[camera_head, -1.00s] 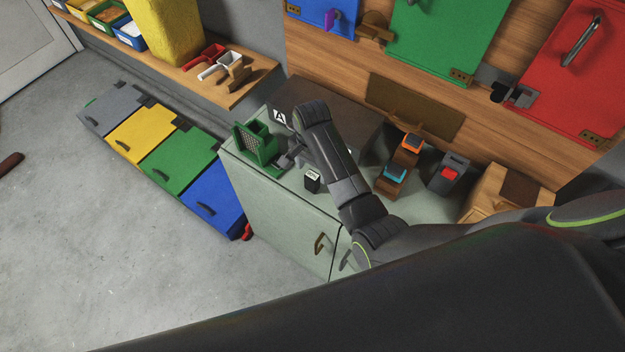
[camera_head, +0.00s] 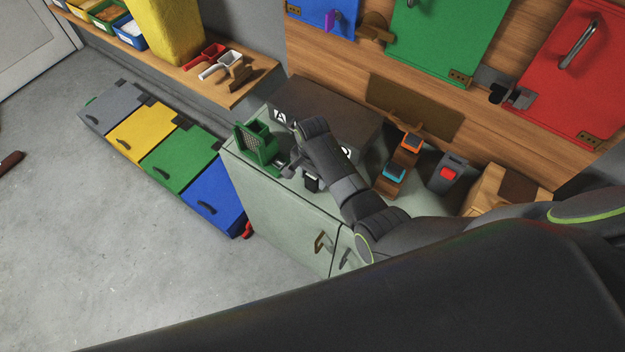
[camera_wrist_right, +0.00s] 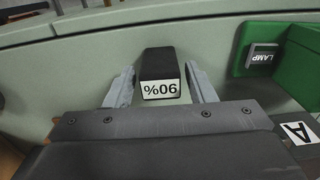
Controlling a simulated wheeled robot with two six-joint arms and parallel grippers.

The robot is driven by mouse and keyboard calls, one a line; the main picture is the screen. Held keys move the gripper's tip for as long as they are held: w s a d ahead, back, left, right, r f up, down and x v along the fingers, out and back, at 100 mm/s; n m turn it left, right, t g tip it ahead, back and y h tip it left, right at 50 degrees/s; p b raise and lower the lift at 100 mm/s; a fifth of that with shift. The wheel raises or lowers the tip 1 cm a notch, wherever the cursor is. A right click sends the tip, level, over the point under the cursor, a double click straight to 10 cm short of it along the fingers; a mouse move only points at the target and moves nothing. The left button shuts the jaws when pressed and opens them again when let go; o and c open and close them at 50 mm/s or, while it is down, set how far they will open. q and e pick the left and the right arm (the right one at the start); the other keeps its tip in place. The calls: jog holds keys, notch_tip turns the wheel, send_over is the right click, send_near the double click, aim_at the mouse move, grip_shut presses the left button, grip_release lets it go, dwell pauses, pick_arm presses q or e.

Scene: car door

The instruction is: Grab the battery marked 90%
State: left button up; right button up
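The battery marked 90% (camera_wrist_right: 160,75) is a small black block with a white label, upside down in the right wrist view. It stands on the pale green cabinet top (camera_wrist_right: 215,40). My right gripper (camera_wrist_right: 160,80) is open, with one finger on each side of the battery; a small gap shows on each side. In the head view the right gripper (camera_head: 300,172) is over the cabinet top, and the battery (camera_head: 311,184) is partly hidden by it. My left gripper is not in view.
A dark box marked A (camera_head: 345,105) is behind. Orange and blue items on a wooden stand (camera_head: 397,170) and a grey red-buttoned device (camera_head: 448,173) are to the right.

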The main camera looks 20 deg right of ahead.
jog(key=c, duration=0.8)
jog(key=shift+r, duration=0.15)
